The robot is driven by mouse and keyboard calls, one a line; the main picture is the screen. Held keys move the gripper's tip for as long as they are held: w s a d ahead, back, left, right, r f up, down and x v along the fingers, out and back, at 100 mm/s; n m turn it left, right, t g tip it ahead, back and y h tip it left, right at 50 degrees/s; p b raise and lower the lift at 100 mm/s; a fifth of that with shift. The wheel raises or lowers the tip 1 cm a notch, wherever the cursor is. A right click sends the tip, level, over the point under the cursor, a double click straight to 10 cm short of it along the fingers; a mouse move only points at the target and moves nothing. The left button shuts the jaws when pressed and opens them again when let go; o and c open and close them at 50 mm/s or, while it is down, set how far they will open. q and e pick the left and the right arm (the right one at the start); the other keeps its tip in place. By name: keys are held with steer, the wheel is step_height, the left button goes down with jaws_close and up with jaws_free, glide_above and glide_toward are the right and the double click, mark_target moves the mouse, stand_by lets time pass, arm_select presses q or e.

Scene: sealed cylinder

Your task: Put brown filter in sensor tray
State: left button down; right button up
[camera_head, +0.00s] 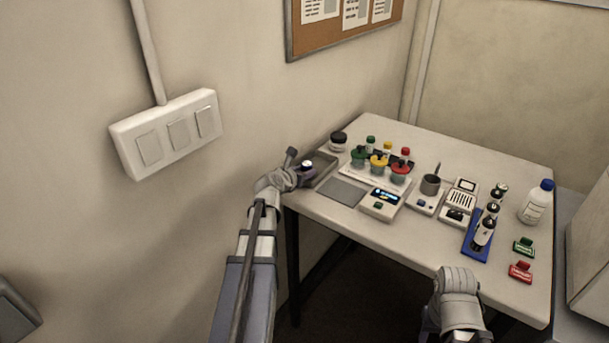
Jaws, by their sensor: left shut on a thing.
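My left gripper (297,169) is at the table's left edge, shut on a small dark purplish thing with a pale top (307,166). The thing is at the near left side of a grey-brown shallow tray (325,174), over or just beside its rim; I cannot tell if it touches. I cannot tell whether this thing is the brown filter, and no other clearly brown filter shows. My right gripper (458,278) is in front of the table's near edge, seen from behind; its fingers are hidden.
The front middle is clear.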

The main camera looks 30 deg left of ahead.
arm_select(q)
steer(key=shift+f, duration=0.1)
steer(key=shift+c, duration=2.2)
jaws_free()
steer(key=shift+r, duration=0.25)
steer(key=p+v, duration=0.4)
steer(key=v, duration=0.8)
steer(key=shift+p, duration=0.3)
steer(key=shift+f, duration=0.1)
